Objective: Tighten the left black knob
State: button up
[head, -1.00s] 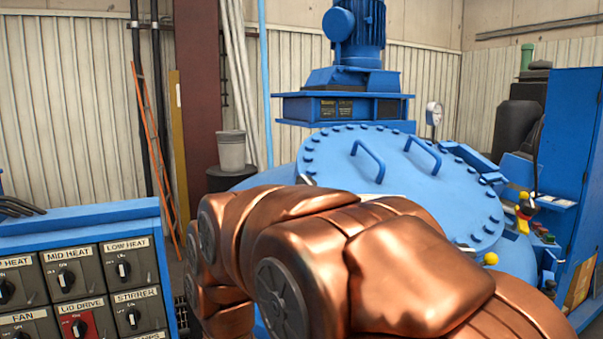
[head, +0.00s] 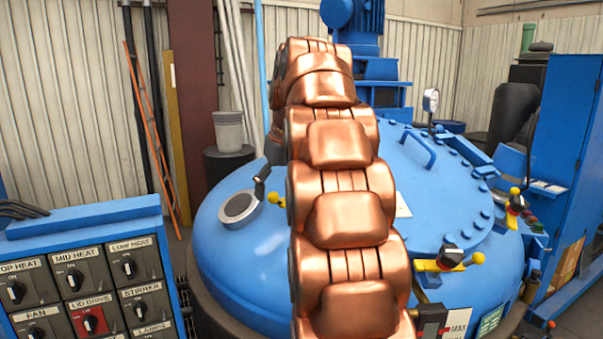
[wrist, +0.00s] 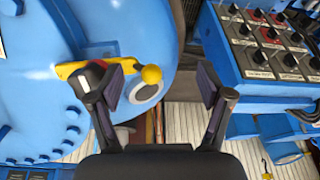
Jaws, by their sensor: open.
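In the wrist view the black knob (wrist: 84,80) sits on a yellow lever (wrist: 72,69) ending in a yellow ball (wrist: 151,74). My gripper (wrist: 165,88) is open and empty. Its left finger appears beside or in front of the knob; contact cannot be told. The right finger is well apart from it.
A control panel (head: 85,265) with several switches stands at the left. Other yellow-handled black knobs (head: 450,257) sit right of my arm. A grey disc (head: 238,208) lies on the lid near the left knob. A blue motor (head: 358,25) rises behind.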

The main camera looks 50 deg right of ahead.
jog(key=d+r+h+p, duration=0.1)
jog(key=d+r+p, duration=0.1)
jog(key=d+r, duration=0.55)
jog(key=shift+t, duration=0.3)
jog(key=f+b, duration=0.1)
jog(key=f, duration=0.1)
jog(key=d+f+b, duration=0.1)
jog(key=f, duration=0.1)
jog(key=f+b, duration=0.1)
jog(key=f, duration=0.1)
jog(key=shift+w+d+f+b, duration=0.3)
jog(key=shift+w+d+b, duration=0.05)
jog(key=shift+w, duration=0.05)
jog(key=shift+w+d+f, duration=0.1)
jog(key=shift+w+f, duration=0.2)
jog(key=shift+p+x, duration=0.4)
jog(key=shift+x, duration=0.55)
jog(key=shift+c, duration=0.3)
